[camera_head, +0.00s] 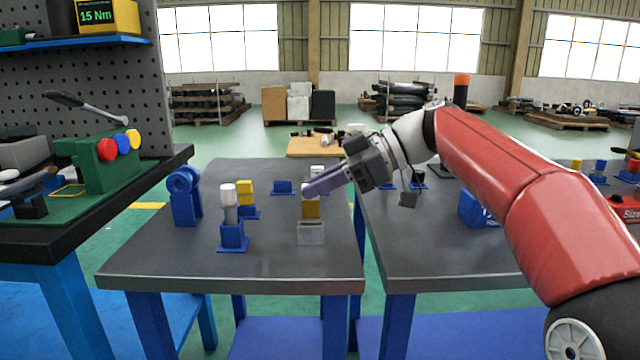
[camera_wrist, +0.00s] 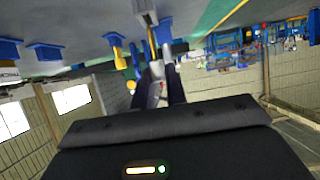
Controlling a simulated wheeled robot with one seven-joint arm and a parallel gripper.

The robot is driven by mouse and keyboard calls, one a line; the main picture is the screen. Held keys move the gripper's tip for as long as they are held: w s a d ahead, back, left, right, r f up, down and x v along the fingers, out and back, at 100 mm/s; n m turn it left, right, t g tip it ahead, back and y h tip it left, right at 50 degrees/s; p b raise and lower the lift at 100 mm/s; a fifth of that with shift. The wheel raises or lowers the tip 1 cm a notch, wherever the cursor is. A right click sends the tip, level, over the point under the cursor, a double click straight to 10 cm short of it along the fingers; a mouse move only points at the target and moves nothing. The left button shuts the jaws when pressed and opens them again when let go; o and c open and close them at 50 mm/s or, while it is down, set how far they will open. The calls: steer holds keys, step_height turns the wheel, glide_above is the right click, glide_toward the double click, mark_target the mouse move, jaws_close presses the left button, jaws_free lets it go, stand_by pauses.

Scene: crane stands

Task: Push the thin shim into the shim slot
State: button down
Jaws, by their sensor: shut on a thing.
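My gripper (camera_head: 312,188) is at the right-front part of the left table, shut on the thin shim. The shim's flat yellow part (camera_head: 311,209) hangs below the fingertips, with a white part at its top. In the wrist view the shim (camera_wrist: 152,43) shows edge-on as a thin yellow line, with its white part between the dark fingers (camera_wrist: 162,72). A light grey block (camera_head: 311,234), which looks like the shim slot, stands directly below the shim. It also shows in the wrist view (camera_wrist: 146,8). The slot opening is hidden, and I cannot tell whether the shim touches it.
A blue holder (camera_head: 233,240) with a white-capped grey pin stands left. Behind it are a yellow piece (camera_head: 245,190) in a blue holder, a low blue block (camera_head: 283,187) and a blue ringed stand (camera_head: 185,197). The table's front middle is clear.

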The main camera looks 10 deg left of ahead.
steer(key=shift+f+b, duration=1.9)
steer(key=shift+f, duration=0.1)
steer(key=c, duration=1.3)
jaws_free()
steer(key=shift+c, duration=0.2)
steer(key=shift+p+v, duration=0.85)
steer(key=shift+v, duration=1.7)
